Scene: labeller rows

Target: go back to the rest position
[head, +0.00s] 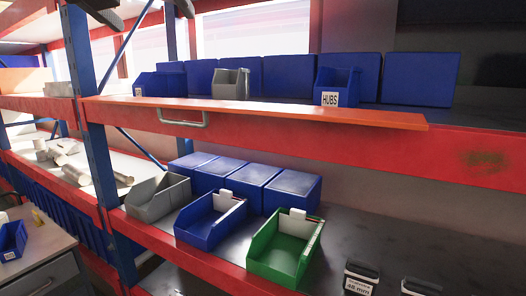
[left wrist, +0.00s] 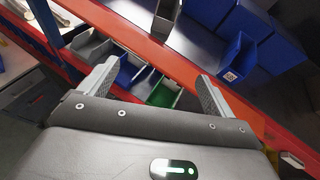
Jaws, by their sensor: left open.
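My left gripper (head: 150,17) shows at the top left edge of the head view, cut off by the frame, high in front of the upper shelf. In the left wrist view my left gripper (left wrist: 157,72) has its two fingers wide apart with nothing between them. My right gripper is in neither view.
The upper shelf holds blue bins, a grey bin (head: 231,84) and a blue HUBS bin (head: 336,88) behind an orange ledge (head: 260,112). The lower shelf holds a grey bin (head: 157,197), a blue bin (head: 210,219) and a green bin (head: 284,249). A blue post (head: 90,120) stands left.

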